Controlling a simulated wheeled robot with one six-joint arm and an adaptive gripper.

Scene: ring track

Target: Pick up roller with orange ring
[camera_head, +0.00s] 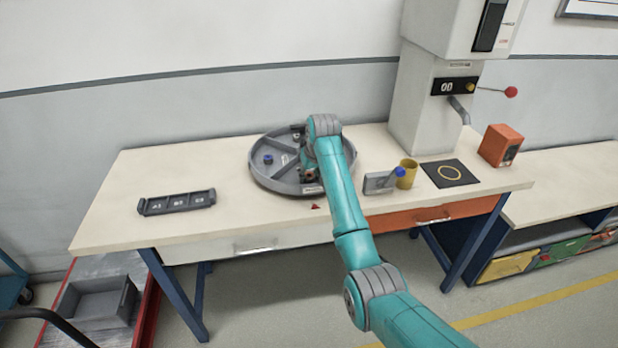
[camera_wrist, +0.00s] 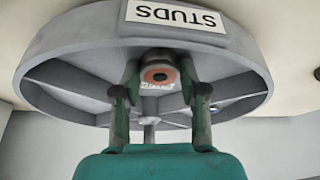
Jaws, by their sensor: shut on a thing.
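The roller with the orange ring (camera_wrist: 158,75) shows end-on in the wrist view, between the two fingers of my gripper (camera_wrist: 160,84). My gripper is shut on it. The roller is inside a round grey divided tray (camera_wrist: 62,58), which appears upside down in this view with a STUDS label on its rim. Whether the roller still touches the tray floor I cannot tell. In the head view the tray (camera_head: 262,182) sits on the table, and my gripper (camera_head: 309,172) is over its near right part, partly hidden by my arm.
A blue-topped piece (camera_head: 268,159) lies in the tray's left compartment. A grey slotted rack (camera_head: 177,202) stands left on the table (camera_head: 240,215). To the right are a grey block (camera_head: 378,184), a yellow cup (camera_head: 406,174), a black mat (camera_head: 449,173), an orange box (camera_head: 499,146) and a press (camera_head: 430,110).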

